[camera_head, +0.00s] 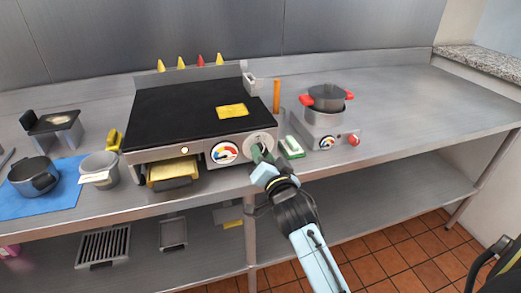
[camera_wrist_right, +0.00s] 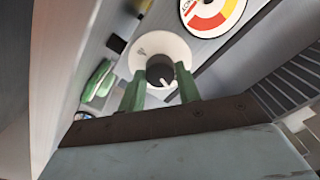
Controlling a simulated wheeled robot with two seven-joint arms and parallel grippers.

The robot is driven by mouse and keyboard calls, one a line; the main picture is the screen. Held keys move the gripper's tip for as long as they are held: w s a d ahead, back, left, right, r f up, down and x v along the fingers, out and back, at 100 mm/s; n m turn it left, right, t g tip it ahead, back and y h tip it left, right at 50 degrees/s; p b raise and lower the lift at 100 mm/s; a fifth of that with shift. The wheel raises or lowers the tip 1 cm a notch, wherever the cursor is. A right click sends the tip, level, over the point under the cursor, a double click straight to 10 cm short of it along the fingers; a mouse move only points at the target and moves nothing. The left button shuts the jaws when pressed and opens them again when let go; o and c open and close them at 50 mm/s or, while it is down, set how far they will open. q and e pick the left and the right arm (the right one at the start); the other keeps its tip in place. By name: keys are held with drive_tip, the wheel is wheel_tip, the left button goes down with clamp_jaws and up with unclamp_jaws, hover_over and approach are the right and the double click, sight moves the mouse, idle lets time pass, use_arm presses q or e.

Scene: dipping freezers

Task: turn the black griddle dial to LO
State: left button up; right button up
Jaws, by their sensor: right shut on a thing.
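The griddle (camera_head: 170,105) stands on the steel counter with a dark flat top. On its front, right of a round coloured gauge (camera_head: 224,152), is a pale round dial plate (camera_head: 262,138). In the right wrist view the black dial (camera_wrist_right: 158,70) sits on this plate and bears a white pointer mark. The LO marking cannot be read. My right gripper (camera_head: 259,152) is at the dial, its green fingers (camera_wrist_right: 160,93) on either side of it and shut on it. In the head view the gripper hides the dial. My left gripper is not in view.
A yellow block (camera_head: 232,111) lies on the griddle top. A green-and-white item (camera_head: 291,147) lies just right of the dial. A pot (camera_head: 327,97) with red handles sits on a small burner further right. The counter's far right is clear.

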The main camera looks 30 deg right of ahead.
drive_tip(key=m+p, duration=0.1)
drive_tip(key=m, duration=0.2)
drive_tip(key=o, duration=0.8)
drive_tip(key=shift+m, duration=0.4)
